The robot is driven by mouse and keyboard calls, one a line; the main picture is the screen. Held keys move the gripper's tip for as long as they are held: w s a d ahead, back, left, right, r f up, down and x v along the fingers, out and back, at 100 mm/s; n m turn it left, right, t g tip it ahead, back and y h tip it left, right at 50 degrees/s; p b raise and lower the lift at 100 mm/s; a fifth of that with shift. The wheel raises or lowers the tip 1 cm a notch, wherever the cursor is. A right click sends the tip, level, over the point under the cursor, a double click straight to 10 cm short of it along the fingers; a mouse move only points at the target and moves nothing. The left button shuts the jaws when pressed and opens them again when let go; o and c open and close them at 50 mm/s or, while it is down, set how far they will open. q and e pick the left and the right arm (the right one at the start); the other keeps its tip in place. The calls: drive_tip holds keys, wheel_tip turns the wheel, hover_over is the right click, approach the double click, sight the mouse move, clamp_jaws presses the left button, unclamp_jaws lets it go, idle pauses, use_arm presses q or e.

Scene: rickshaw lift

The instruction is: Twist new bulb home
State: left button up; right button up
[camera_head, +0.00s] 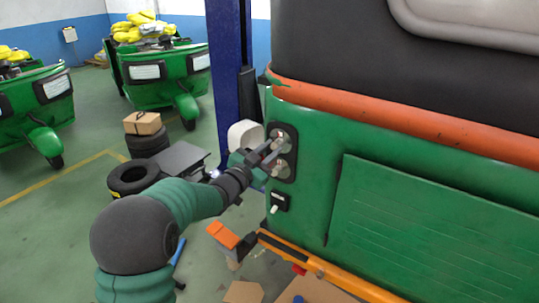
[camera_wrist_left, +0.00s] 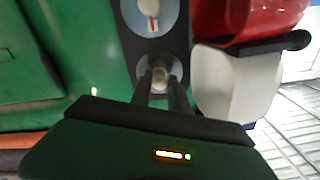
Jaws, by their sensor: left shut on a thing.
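The green rickshaw's dark lamp panel (camera_head: 292,133) has two round sockets, one above the other. My left gripper (camera_head: 275,148) reaches the upper socket and is shut on the bulb. In the left wrist view the two fingers (camera_wrist_left: 161,92) close around the pale bulb (camera_wrist_left: 160,76), which sits at the socket; its base is hidden, so I cannot tell how deep it sits. The other socket (camera_wrist_left: 151,18) shows a small red and white part in that view, and it is the lower socket (camera_head: 279,169) in the head view. My right gripper is not in view.
A red housing (camera_wrist_left: 232,18) and a white rounded part (camera_wrist_left: 235,80) stand close beside the panel in the wrist view. A blue lift post (camera_head: 228,75), stacked tyres (camera_head: 148,144) and a small switch (camera_head: 279,202) are nearby. An orange bar (camera_head: 320,268) lies below.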

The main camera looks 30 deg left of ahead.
use_arm(q)
drive_tip(key=shift+d+m+b, duration=0.15)
drive_tip(key=shift+m+b, duration=0.3)
drive_tip(key=shift+m, duration=0.15)
drive_tip(key=o, duration=0.7)
drive_tip(key=shift+w+m, duration=0.1)
drive_tip(key=shift+m, duration=0.2)
drive_tip(key=o, duration=0.3)
drive_tip(key=shift+d, duration=0.1)
drive_tip(key=shift+c, duration=0.6)
